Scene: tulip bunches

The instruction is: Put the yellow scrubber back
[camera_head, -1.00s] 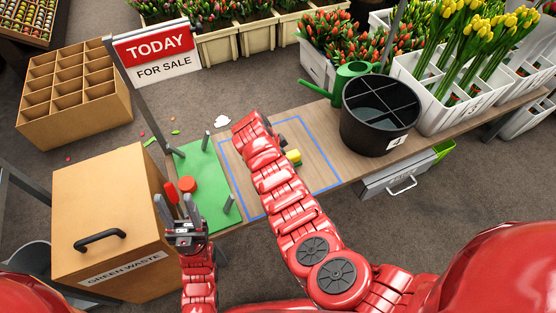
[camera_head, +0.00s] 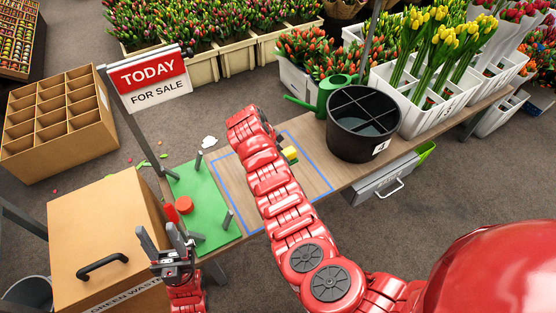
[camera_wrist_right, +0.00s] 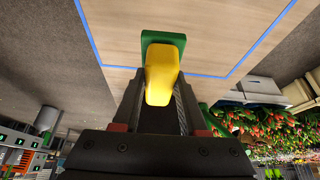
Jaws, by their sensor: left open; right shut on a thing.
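The yellow scrubber (camera_head: 290,153) has a yellow handle and a green pad. In the right wrist view the scrubber (camera_wrist_right: 161,75) sits between the fingers of my right gripper (camera_wrist_right: 158,95), which is shut on it. The green pad end points away from the gripper, over the wooden table top inside the blue outline (camera_head: 318,168). I cannot tell whether the pad touches the table. In the head view my right arm hides most of that gripper. My left gripper (camera_head: 157,235) is open and empty, in front of the green mat (camera_head: 208,192).
A black divided bucket (camera_head: 345,135) and green watering can (camera_head: 328,92) stand right of the outline. The green waste box (camera_head: 105,225) is at left, beside the sale sign (camera_head: 150,78). White tulip crates (camera_head: 410,112) line the right.

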